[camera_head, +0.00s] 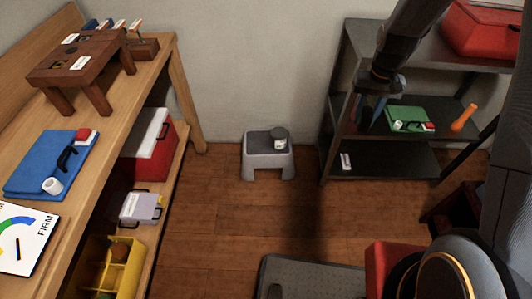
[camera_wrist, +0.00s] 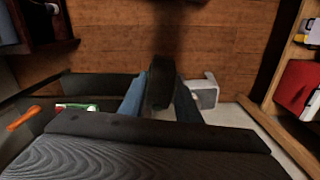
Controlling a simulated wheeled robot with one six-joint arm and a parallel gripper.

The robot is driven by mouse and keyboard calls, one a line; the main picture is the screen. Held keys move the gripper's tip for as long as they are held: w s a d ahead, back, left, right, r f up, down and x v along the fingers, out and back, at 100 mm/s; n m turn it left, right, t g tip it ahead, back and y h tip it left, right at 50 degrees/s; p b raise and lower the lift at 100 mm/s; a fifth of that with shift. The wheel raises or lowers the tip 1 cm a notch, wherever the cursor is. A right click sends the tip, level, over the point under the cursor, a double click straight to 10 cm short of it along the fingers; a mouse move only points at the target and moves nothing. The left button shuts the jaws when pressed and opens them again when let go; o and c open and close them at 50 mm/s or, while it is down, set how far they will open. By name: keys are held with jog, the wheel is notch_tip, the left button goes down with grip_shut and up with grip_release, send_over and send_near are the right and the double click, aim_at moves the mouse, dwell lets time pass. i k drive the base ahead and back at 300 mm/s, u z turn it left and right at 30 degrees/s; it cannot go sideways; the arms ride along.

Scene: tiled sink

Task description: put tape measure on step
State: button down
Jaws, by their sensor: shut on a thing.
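My gripper (camera_head: 371,114) is raised in front of the dark shelf at the right. A small round item (camera_head: 280,139) with a dark top and white side sits on the step's right part. In the wrist view the step (camera_wrist: 207,98) shows partly, right of the fingers.
A dark shelf unit (camera_head: 385,178) at the right holds a green item (camera_head: 407,117), an orange tool (camera_head: 463,118) and a red box (camera_head: 480,30). A wooden workbench (camera_head: 125,105) lines the left side. The wooden floor (camera_head: 220,215) before the step is clear.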

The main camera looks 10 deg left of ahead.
aim_at(252, 145)
jog(key=u, duration=0.5)
jog(key=i, duration=0.5)
jog(key=u, duration=0.7)
jog(key=i, duration=0.8)
jog(key=u, duration=0.2)
